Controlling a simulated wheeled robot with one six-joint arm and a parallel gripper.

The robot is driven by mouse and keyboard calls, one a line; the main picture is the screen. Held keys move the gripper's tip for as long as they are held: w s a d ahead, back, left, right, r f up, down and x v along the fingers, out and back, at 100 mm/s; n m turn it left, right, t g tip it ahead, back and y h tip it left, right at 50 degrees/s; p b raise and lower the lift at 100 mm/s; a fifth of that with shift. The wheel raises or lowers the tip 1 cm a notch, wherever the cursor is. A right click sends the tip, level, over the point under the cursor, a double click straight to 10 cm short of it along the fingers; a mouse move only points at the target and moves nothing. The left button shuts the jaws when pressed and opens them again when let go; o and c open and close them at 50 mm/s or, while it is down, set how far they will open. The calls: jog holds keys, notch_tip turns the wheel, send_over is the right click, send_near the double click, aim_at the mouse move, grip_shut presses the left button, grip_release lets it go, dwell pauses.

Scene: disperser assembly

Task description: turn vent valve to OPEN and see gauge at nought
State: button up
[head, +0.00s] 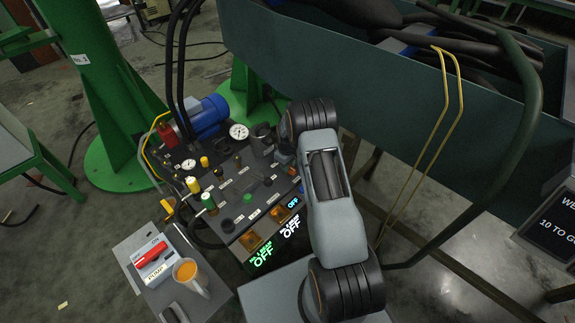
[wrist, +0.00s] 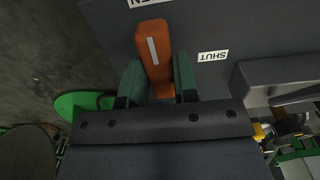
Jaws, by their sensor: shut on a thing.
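The vent valve's orange handle (wrist: 152,42), with a white stripe along it, stands between the two green fingers of my gripper (wrist: 158,76) in the wrist view. My gripper is shut on it. The stripe points up the picture, roughly towards a partly cut-off label ending in "EN" (wrist: 147,2). The SHUT label (wrist: 213,56) lies to the right of the handle. In the head view my arm covers most of the gripper and valve. A larger white-faced gauge (head: 239,131) and a smaller one (head: 189,164) are on the dark panel; I cannot read their needles.
The panel (head: 232,183) carries several knobs and lamps, with lit OFF displays (head: 262,256) at its front. A red-handled switch box (head: 151,254) and a mug of orange liquid (head: 188,275) stand front left. A blue-grey trough (head: 400,100) is behind my arm.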

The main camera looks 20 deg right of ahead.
jog(key=o, duration=0.9)
notch_tip(320, 180, up, 14)
jog(key=p, duration=0.4)
jog(key=shift+f, duration=0.1)
dwell(0.3)
